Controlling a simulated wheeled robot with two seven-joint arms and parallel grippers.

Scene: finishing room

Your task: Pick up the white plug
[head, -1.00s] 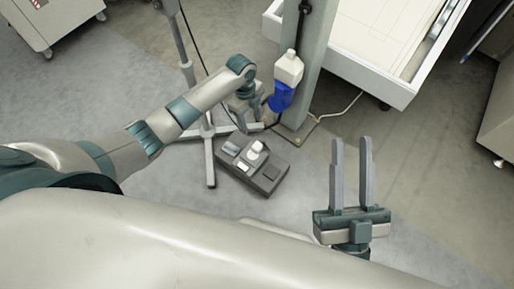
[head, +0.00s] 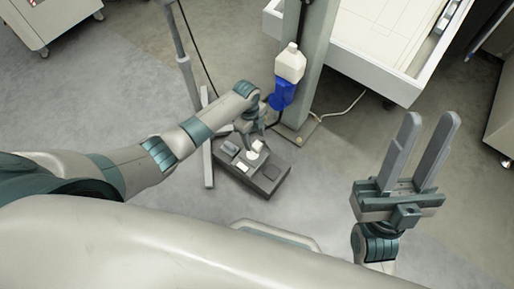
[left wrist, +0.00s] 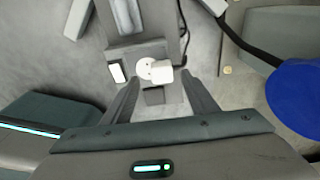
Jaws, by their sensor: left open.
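The white plug (head: 258,146) sits on the grey socket box (head: 268,183) on the floor. In the left wrist view the plug (left wrist: 162,73) is a small white block beside a round white socket face; I cannot tell how deep it sits. My left gripper (head: 254,136) is over the far part of the box and partly hides it. In the left wrist view my left gripper (left wrist: 160,84) is open, its fingers either side of the plug and apart from it. My right gripper (head: 431,120) is open and empty, away to the right.
A grey post (head: 308,80) stands just behind the box, with a blue holder (head: 282,93) and white bottle (head: 291,62) on it. A stand's leg (head: 208,165) lies left of the box. A white cart (head: 385,77) is at back right.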

